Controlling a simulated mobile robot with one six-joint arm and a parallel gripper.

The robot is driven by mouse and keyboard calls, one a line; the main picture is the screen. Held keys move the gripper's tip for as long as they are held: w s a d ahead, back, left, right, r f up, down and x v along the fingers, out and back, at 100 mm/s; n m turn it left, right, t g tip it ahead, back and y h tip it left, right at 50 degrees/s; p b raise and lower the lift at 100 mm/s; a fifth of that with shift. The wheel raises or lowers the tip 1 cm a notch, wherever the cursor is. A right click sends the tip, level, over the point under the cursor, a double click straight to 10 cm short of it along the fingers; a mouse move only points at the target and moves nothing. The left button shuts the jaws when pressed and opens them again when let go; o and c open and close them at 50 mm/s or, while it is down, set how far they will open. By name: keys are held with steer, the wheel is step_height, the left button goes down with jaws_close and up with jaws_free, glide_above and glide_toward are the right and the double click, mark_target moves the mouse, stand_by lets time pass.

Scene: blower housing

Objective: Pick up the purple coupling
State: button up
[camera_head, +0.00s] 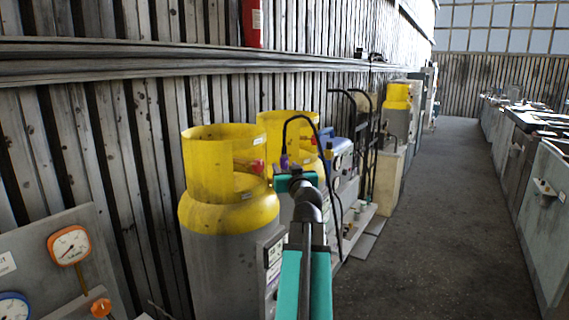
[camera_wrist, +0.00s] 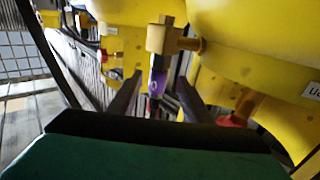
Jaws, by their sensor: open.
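The purple coupling (camera_head: 284,161) sits at the end of a black hose, in front of the yellow-topped cylinders. In the wrist view the coupling (camera_wrist: 157,82) hangs upright below a brass fitting (camera_wrist: 163,38). My gripper (camera_head: 290,175) is at the coupling in the head view, and its fingertips are hard to make out there. In the wrist view my gripper (camera_wrist: 158,88) is open, with one dark finger to the left and one to the right of the coupling. The coupling shows in the gap between them; I cannot tell whether it is fully between the tips.
A yellow-topped cylinder (camera_head: 228,210) stands close left of my arm, with another (camera_head: 270,130) behind it. The black hose (camera_head: 318,135) arches to the right of the coupling. The aisle floor (camera_head: 430,230) to the right is clear.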

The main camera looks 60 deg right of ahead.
mark_target(283, 161)
steer(key=shift+x, duration=1.25)
steer(key=shift+p, duration=0.3)
steer(key=shift+p+x, duration=1)
steer(key=shift+x, duration=1.6)
steer(key=shift+s+d, duration=0.1)
steer(key=shift+d, duration=0.05)
jaws_close()
steer(key=shift+r, duration=0.15)
